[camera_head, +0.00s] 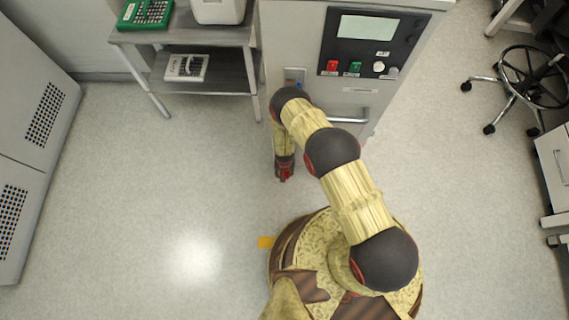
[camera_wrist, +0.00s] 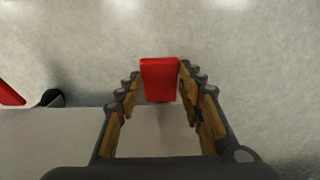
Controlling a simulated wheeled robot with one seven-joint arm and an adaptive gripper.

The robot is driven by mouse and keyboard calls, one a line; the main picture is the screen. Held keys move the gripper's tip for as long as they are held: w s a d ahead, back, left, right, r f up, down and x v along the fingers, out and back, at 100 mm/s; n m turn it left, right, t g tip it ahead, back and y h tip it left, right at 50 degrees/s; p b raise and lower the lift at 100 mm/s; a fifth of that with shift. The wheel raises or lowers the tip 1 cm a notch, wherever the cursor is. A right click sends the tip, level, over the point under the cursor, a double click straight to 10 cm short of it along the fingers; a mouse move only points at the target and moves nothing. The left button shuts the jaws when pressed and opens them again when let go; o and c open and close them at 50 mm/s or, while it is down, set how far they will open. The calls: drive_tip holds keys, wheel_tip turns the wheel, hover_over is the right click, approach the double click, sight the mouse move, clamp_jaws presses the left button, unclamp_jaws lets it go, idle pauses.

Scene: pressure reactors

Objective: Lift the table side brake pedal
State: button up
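In the wrist view a red brake pedal (camera_wrist: 159,79) lies between the two fingers of my gripper (camera_wrist: 160,84). The fingers are spread, one on each side of the pedal, and small gaps seem to remain. A second red piece (camera_wrist: 10,95), like another pedal, is cut off at the left edge. In the head view my gripper (camera_head: 284,174) points down low in front of the reactor cabinet (camera_head: 348,102). Red shows at its tip, but the pedals cannot be made out clearly there. I cannot tell from the frames alone which pedal is the table side one.
A metal side table (camera_head: 208,38) with a lower shelf stands left of the cabinet. A cabinet handle (camera_head: 348,119) sits close to my arm. A dark caster (camera_wrist: 52,98) is near the second red piece. A wheeled stool (camera_head: 525,80) stands right. Floor at the left is clear.

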drive_tip(key=o, duration=0.4)
drive_tip(key=shift+r, duration=0.15)
wheel_tip(320, 180, up, 12)
drive_tip(key=shift+s+f, duration=0.1)
drive_tip(key=shift+s, duration=0.05)
idle(0.6)
idle(0.5)
